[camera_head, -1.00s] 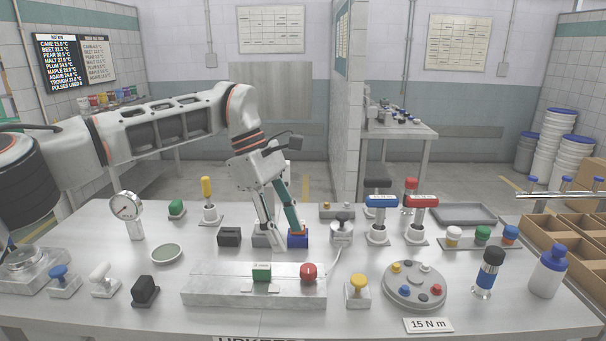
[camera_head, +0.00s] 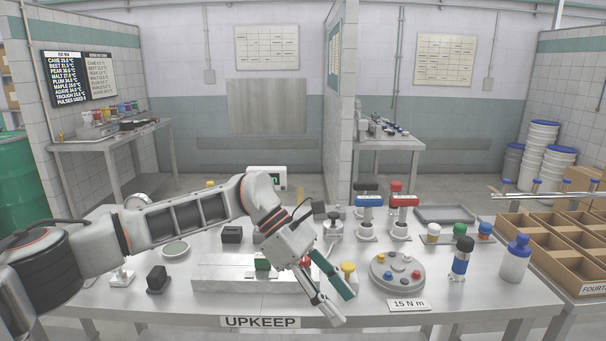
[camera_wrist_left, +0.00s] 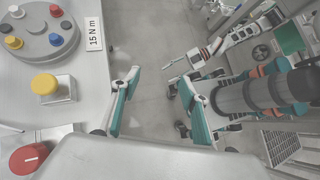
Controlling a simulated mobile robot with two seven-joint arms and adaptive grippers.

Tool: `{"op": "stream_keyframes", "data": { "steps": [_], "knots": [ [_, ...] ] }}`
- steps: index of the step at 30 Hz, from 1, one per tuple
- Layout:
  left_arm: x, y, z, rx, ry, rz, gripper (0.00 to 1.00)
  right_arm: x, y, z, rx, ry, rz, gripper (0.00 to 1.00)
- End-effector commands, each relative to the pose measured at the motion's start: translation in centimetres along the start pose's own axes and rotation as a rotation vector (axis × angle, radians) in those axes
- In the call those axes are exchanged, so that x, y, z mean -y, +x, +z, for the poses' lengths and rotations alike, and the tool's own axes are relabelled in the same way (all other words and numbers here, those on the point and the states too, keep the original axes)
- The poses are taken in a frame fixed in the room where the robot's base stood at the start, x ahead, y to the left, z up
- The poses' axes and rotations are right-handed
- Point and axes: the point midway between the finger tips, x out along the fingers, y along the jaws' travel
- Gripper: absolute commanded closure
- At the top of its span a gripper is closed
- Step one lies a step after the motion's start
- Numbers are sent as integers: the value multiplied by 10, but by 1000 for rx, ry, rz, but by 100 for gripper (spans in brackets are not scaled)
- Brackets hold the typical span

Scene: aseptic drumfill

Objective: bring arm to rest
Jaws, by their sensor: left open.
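My left arm (camera_head: 185,217) reaches in from the left across the table. My left gripper (camera_head: 341,304) points down and forward at the table's front edge, right of the UPKEEP label. Its two teal-and-grey fingers are apart with nothing between them. In the left wrist view the left gripper (camera_wrist_left: 160,106) is open over bare floor, beside the table edge. An arm of mine with a small gripper (camera_wrist_left: 183,64) shows further off in that view; its jaws are too small to judge.
Near the left gripper are a yellow knob (camera_head: 348,268), a red knob (camera_wrist_left: 29,158), a round disc (camera_head: 397,283) with coloured pegs, and the 15 N m label (camera_head: 409,305). A long grey block (camera_head: 225,275) lies left. Cardboard trays (camera_head: 565,265) stand right. The floor in front is clear.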

Motion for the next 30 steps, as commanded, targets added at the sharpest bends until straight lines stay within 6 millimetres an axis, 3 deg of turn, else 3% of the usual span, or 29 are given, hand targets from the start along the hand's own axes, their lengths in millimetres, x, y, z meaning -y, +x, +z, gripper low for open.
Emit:
{"op": "stream_keyframes", "data": {
  "steps": [1,3,7,12,17,23,26,30],
  "knots": [
    [7,22,8,75,-29,-22,55,0,0,-2,-2,1,0,60],
    [15,46,22,193,-83,-43,55,0,-1,-2,-2,1,0,60],
    [27,78,53,427,-217,-80,55,1,-3,1,5,3,-2,60],
    [35,93,84,728,-441,-128,55,4,-6,8,20,7,-7,60],
    [32,88,94,1002,-692,-176,55,7,-9,10,25,9,-11,60],
    [18,70,68,1327,-1051,-235,55,6,-9,4,16,11,-11,60],
    [11,62,39,1483,-1245,-264,55,6,-9,2,13,12,-11,60],
    [7,56,-19,1691,-1526,-300,55,5,-9,0,11,13,-11,60]
  ]
}}
